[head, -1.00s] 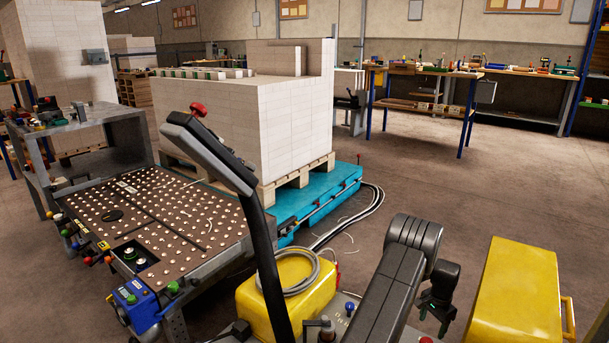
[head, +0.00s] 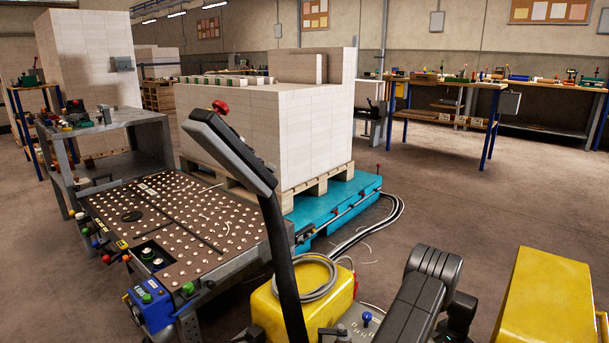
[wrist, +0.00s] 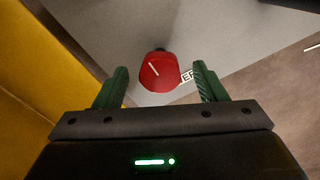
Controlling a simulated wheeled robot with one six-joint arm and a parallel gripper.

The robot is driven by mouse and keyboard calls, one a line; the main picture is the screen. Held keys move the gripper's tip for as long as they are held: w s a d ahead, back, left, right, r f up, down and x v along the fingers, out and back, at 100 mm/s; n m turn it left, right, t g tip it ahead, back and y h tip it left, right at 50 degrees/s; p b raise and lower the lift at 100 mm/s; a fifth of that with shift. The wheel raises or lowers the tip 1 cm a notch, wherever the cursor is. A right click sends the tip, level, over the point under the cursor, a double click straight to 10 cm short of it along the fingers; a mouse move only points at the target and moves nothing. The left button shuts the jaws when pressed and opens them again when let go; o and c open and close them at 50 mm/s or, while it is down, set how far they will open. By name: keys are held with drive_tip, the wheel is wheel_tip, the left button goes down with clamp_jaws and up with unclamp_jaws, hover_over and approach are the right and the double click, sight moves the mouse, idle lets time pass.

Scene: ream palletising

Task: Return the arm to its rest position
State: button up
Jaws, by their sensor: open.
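My arm (head: 410,302) is folded low at the bottom of the head view, beside the yellow box on the right. The gripper end is cut off by the lower edge there. In the wrist view my gripper (wrist: 159,84) shows two green fingers set wide apart, with nothing held between them. A red knob (wrist: 158,73) with a white line shows beyond the fingers, on a grey surface with partly hidden lettering.
A yellow box (head: 545,295) stands right of the arm, another yellow case (head: 290,308) left of it. A pallet (head: 320,186) of stacked pale reams (head: 300,135) rests on a teal platform (head: 340,205). A stud-topped table (head: 180,215) stands left. Open floor lies right.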

wheel_tip(320, 180, up, 14)
drive_tip(key=p, duration=0.5)
wheel_tip(320, 180, down, 14)
drive_tip(key=b, duration=0.5)
drive_tip(key=shift+f, duration=0.25)
drive_tip(key=shift+r+n, duration=0.25)
drive_tip(key=shift+n, duration=0.55)
drive_tip(key=n, duration=1.2)
drive_tip(key=shift+d+n, duration=0.1)
drive_tip(key=shift+n, duration=2.1)
